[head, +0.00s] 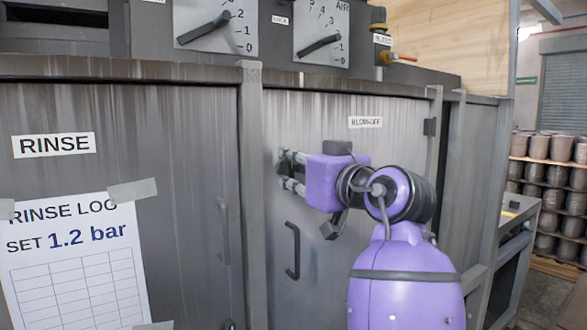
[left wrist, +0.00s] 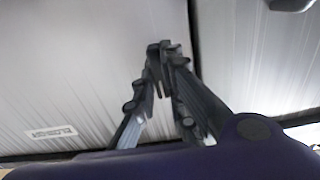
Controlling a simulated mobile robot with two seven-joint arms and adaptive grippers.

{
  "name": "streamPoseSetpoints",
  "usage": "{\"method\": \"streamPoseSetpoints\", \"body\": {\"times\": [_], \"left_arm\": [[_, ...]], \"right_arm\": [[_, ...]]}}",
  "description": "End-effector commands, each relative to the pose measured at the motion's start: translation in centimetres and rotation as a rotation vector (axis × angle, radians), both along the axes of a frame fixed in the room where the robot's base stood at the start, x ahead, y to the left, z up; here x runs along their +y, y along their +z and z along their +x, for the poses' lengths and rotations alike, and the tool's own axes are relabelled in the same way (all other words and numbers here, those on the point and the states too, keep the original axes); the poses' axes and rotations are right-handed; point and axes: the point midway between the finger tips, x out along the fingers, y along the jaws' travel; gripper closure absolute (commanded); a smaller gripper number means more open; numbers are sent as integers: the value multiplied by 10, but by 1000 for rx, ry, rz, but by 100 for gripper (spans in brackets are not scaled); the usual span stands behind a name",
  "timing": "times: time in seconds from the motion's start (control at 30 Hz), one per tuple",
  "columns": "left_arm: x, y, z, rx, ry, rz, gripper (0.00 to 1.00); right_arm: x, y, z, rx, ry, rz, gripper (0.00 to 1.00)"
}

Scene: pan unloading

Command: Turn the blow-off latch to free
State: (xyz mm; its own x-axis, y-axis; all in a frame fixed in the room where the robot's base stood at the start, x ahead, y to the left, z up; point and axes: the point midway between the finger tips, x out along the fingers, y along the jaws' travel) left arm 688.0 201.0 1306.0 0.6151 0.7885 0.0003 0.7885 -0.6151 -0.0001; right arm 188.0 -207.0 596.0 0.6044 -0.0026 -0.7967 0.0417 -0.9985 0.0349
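The blow-off door (head: 340,250) is the grey metal door under the label (head: 365,122), and it stands shut. My left gripper (head: 284,170) reaches leftward to the door's left edge, its fingers one above the other. In the left wrist view its fingertips (left wrist: 162,68) come close together beside the seam between the doors. Dark parts crowd between the tips there. The latch is not clearly distinguishable from the fingers, so its angle and whether it is gripped are unclear. My right gripper is in neither view.
A dark bar handle (head: 292,250) sits lower on the blow-off door. The rinse door (head: 180,180) with a taped log sheet (head: 75,262) is on the left. Two dials (head: 216,27) and a brass valve (head: 379,30) are above. Shelves of pots (head: 550,175) stand far right.

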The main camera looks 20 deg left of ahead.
Motion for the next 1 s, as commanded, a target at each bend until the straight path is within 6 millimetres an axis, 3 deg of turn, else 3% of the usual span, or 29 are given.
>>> {"method": "streamPoseSetpoints", "body": {"times": [0.47,0.77,1.0], "left_arm": [[0,3,0,45,0,36,100],[-1,8,-1,209,1,167,100],[-1,10,-1,387,3,307,100]], "right_arm": [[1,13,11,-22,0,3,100],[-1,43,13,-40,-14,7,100],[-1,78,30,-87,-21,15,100]]}}
